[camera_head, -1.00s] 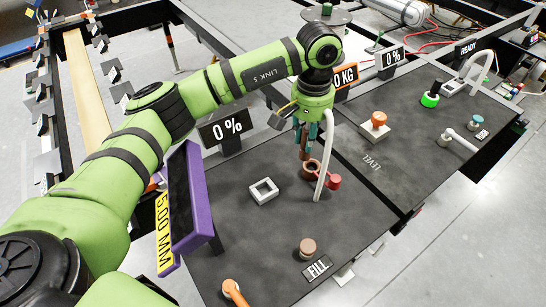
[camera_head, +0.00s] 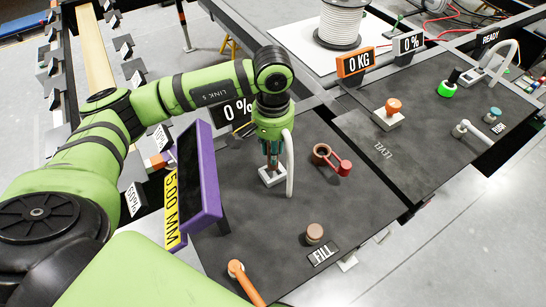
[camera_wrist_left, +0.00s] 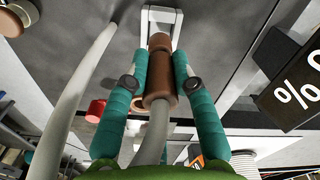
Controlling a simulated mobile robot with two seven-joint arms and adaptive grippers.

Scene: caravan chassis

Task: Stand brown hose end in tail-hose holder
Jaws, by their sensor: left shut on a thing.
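My left gripper (camera_head: 271,152) is shut on the brown hose end (camera_wrist_left: 158,84), with a teal finger on each side of it in the left wrist view. A pale grey hose (camera_wrist_left: 152,135) runs back from the brown end. The white square holder (camera_head: 268,181) lies directly below the fingertips in the head view. In the left wrist view the holder (camera_wrist_left: 176,15) shows just beyond the brown tip, which overlaps its opening. I cannot tell whether the tip is inside the opening or just above it. My right gripper is not in view.
A brown ring with a red lever (camera_head: 344,168) stands right of the holder. A brown knob (camera_head: 314,233) by the FILL label and an orange handle (camera_head: 240,275) are nearer. A purple-framed screen (camera_head: 200,180) stands left. Dark panel between them is clear.

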